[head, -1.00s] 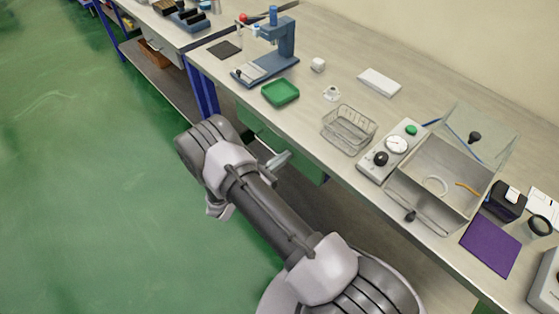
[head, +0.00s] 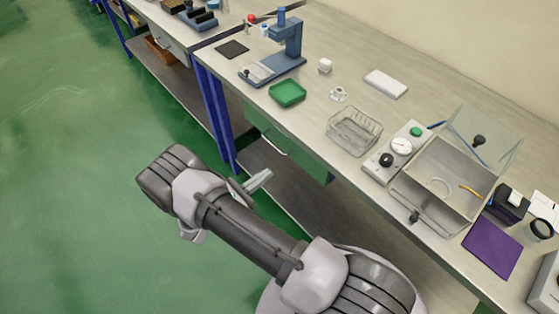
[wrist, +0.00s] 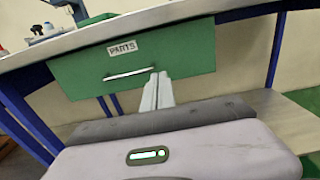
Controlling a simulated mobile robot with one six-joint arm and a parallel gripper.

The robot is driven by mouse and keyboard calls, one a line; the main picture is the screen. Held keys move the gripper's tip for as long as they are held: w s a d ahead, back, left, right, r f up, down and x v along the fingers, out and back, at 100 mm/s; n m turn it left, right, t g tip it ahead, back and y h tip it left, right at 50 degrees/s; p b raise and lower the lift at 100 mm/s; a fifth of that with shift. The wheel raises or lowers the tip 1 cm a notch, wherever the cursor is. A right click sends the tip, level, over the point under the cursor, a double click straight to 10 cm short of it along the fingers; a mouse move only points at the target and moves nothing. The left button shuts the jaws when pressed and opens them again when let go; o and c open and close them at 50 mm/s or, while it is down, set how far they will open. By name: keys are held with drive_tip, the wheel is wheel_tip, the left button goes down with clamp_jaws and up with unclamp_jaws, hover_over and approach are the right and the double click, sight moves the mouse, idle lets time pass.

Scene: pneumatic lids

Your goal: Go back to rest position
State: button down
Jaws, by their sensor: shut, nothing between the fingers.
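My gripper (wrist: 158,88) is shut and empty in the wrist view, its two pale fingers side by side in front of a green drawer (wrist: 90,75) marked PARTS. In the head view my gripper (head: 258,181) is left of the bench's front edge, over the floor and low shelf area, apart from everything on the bench. My arm reaches there from the bottom right of the head view. The drawer (head: 290,147) appears closed under the bench top.
The bench (head: 330,75) carries a blue press (head: 290,40), a green tray (head: 287,93), a wire basket (head: 354,130), a gauge box (head: 398,148), an open-lidded chamber (head: 450,180) and a purple mat (head: 492,247). The green floor (head: 70,180) at the left is clear.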

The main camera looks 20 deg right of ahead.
drive_tip(key=s+d+r+m+g+y, duration=0.1)
drive_tip(key=s+r+m+g+y, duration=0.25)
drive_tip(key=r+m, duration=0.4)
drive_tip(key=s+r+m+g+y, duration=0.3)
drive_tip(key=r+m+g, duration=0.15)
drive_tip(key=r, duration=0.55)
drive_tip(key=s+a+r+m+t+y, duration=0.3)
drive_tip(key=s+r+m+t+y, duration=0.1)
drive_tip(key=s+r+m+y, duration=0.2)
drive_tip(key=s+a+r+m+t+y, duration=0.4)
drive_tip(key=s+r+m+y, duration=0.2)
drive_tip(key=r, duration=0.4)
drive_tip(key=shift+s+m+y, duration=0.35)
drive_tip(key=shift+s+m, duration=0.35)
drive_tip(key=shift+m, duration=0.3)
drive_tip(key=shift+a, duration=0.1)
